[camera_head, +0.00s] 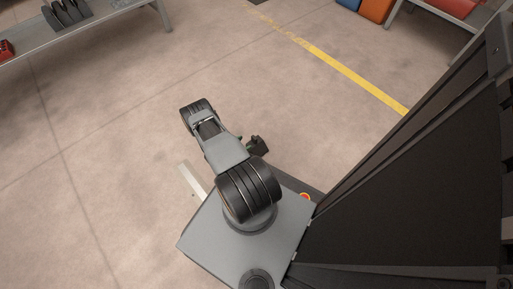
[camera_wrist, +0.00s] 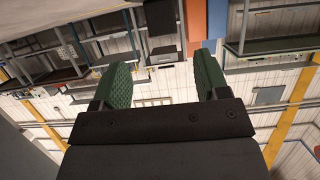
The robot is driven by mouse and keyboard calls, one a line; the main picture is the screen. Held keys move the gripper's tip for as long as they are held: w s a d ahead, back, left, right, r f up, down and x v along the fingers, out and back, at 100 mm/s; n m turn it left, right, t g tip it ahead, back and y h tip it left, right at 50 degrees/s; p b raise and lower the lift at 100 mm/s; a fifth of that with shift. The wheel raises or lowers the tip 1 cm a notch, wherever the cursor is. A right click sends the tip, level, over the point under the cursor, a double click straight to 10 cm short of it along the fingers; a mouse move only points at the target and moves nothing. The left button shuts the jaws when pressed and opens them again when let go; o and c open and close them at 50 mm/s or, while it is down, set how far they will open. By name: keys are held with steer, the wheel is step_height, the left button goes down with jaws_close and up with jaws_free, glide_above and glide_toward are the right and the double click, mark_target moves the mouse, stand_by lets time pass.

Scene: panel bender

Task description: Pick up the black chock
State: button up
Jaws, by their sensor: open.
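I cannot make out the black chock for certain in either view. Several dark upright pieces (camera_head: 65,13) stand on a grey bench at the upper left of the head view, too small to identify. My gripper (camera_wrist: 158,84) shows in the wrist view with its two green ribbed fingers wide apart and nothing between them. In the head view my arm is folded above my base, and only a small dark part of the gripper end shows beside it, far from the bench.
The grey bench (camera_head: 95,22) also bears a red object (camera_head: 6,49). A yellow line (camera_head: 340,67) crosses the open concrete floor (camera_head: 110,120). Orange (camera_head: 376,9) and red (camera_head: 450,6) items are at the top right. The wrist view shows distant shelving and walls, seemingly upside down.

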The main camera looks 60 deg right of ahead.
mark_target(253, 138)
steer(key=b+x, duration=0.1)
steer(key=x, duration=0.3)
steer(key=shift+s+d+f, duration=0.1)
steer(key=shift+d, duration=0.25)
steer(key=b+x, duration=0.2)
steer(key=x, duration=0.2)
steer(key=shift+d+f+b, duration=0.1)
steer(key=shift+d+b, duration=0.3)
steer(key=shift+d, duration=0.2)
jaws_close()
